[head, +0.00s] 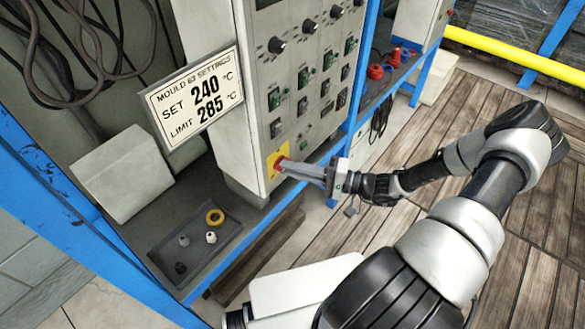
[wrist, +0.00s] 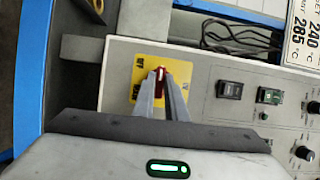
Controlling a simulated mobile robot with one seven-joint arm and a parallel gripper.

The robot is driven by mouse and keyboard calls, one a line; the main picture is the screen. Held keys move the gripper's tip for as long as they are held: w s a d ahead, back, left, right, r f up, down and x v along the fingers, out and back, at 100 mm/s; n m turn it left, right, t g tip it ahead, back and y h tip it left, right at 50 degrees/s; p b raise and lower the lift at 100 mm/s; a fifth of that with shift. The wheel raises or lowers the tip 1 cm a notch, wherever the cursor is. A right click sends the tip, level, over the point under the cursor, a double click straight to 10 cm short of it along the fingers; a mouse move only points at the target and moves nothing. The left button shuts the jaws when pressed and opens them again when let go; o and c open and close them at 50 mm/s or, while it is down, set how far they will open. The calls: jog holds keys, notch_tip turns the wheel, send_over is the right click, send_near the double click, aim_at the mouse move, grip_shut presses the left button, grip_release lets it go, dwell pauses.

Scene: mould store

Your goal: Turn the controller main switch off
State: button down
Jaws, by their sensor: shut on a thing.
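The controller (head: 305,75) is a light grey cabinet on a blue-framed shelf. Its main switch (head: 279,161) is a red handle on a yellow plate (head: 271,164) at the bottom of the panel. In the wrist view the red switch (wrist: 160,76) shows a white mark and sits on the yellow plate (wrist: 140,64), whose lettering is too small to read surely. My gripper (head: 285,164) reaches the switch from the right. Its two fingers (wrist: 161,82) are shut on the red handle, one on each side, and partly hide it.
A settings card (head: 195,97) reads SET 240 °C, LIMIT 285 °C. Black knobs and rocker switches cover the panel above. A blue post (head: 358,75) stands close right. Wooden flooring (head: 410,140) lies beyond.

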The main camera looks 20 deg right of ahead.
jog(key=c, duration=1.8)
grip_release()
jog(key=v, duration=1.7)
jog(key=shift+d, duration=0.25)
